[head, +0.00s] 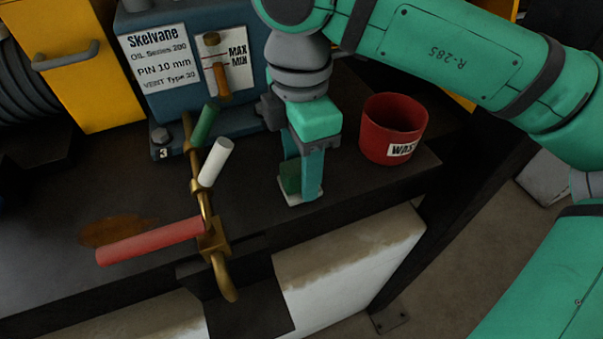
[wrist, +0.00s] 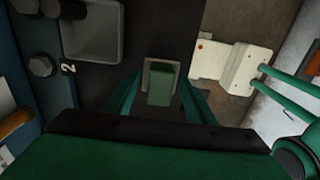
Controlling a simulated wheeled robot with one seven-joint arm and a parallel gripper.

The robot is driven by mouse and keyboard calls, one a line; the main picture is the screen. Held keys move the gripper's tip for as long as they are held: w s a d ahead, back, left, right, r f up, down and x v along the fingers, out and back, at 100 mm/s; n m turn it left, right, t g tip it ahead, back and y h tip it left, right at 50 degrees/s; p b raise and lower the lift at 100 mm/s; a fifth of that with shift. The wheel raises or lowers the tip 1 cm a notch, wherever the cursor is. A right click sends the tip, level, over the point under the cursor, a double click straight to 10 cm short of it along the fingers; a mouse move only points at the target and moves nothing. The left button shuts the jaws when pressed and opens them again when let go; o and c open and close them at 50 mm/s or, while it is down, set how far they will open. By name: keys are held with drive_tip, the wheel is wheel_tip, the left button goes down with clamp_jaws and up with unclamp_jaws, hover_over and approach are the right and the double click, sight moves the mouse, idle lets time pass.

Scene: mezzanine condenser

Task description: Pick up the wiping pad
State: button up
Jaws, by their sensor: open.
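The wiping pad shows in the head view as a dark green block (head: 291,177) on a pale flat base (head: 290,199), on the dark bench near its front edge. In the wrist view its green top (wrist: 160,86) and pale rim sit between the two fingers. My gripper (head: 302,185) points down over the pad, and one teal finger hides part of it in the head view. In the wrist view my gripper (wrist: 160,98) is open, with a finger on either side of the green block. I cannot tell whether the fingers touch it.
A red bin (head: 393,130) stands right of my gripper. Left are a brass pipe (head: 202,193) with green, white and red handles (head: 150,241), and a blue oil housing (head: 180,70). A brown puddle (head: 117,232) lies on the bench (head: 60,205). A pale fitting (wrist: 238,70) is at right.

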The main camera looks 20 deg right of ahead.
drive_tip(key=shift+w, duration=0.1)
drive_tip(key=shift+s, duration=0.2)
drive_tip(key=c, duration=0.4)
drive_tip(key=shift+a, duration=0.2)
clamp_jaws()
